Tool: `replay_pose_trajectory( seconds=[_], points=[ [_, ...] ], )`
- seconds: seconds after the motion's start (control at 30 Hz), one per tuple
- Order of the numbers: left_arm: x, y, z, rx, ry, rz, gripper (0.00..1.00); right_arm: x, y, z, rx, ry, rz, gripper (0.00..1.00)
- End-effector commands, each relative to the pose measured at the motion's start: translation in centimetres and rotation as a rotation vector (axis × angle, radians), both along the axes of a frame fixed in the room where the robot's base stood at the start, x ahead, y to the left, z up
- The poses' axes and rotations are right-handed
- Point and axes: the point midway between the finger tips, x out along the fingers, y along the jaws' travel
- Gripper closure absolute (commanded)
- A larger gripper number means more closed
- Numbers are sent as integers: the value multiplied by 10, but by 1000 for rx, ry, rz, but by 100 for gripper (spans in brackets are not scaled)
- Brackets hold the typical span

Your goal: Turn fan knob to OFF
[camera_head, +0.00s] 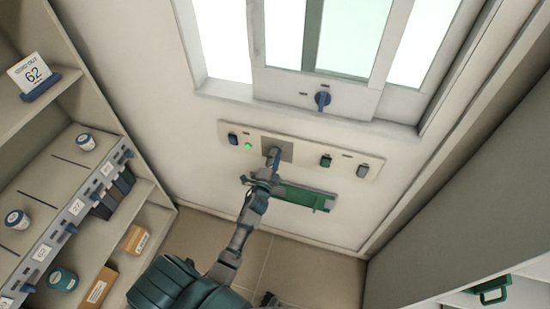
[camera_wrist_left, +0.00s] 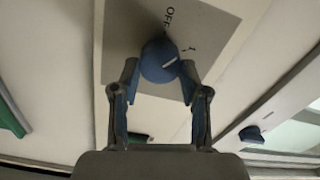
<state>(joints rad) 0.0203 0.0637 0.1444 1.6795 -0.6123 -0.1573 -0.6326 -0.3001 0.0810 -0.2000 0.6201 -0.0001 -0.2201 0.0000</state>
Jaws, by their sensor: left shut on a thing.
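The blue fan knob (camera_wrist_left: 160,62) sits on a grey plate (camera_wrist_left: 205,30) printed with "OFF" and "1". Its white pointer line is angled toward the "1" side, not at "OFF". My left gripper (camera_wrist_left: 158,78) has one finger on each side of the knob and is shut on it. In the head view my left gripper (camera_head: 271,169) reaches up from below to the knob on the wall panel (camera_head: 305,153), and largely hides it. My right gripper is not in view.
A green lit lamp (camera_head: 248,146) and several small switches are on the same panel. A green handle bar (camera_head: 300,194) is just below. Another blue knob (camera_head: 322,98) is on the window frame above. Shelves (camera_head: 75,150) with jars and boxes stand at the left.

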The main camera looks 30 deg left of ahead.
Motion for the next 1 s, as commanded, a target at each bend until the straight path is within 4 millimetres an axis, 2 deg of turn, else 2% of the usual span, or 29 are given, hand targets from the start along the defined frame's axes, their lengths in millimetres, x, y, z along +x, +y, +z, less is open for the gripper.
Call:
replay_pose_trajectory(
  seconds=[0.6, 1.0],
  points=[
    [-2, 1, -5, -528, -111, 7, 90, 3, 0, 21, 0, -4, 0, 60],
    [-3, 1, -7, -691, -148, 8, 90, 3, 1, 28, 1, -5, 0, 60]
  ],
)
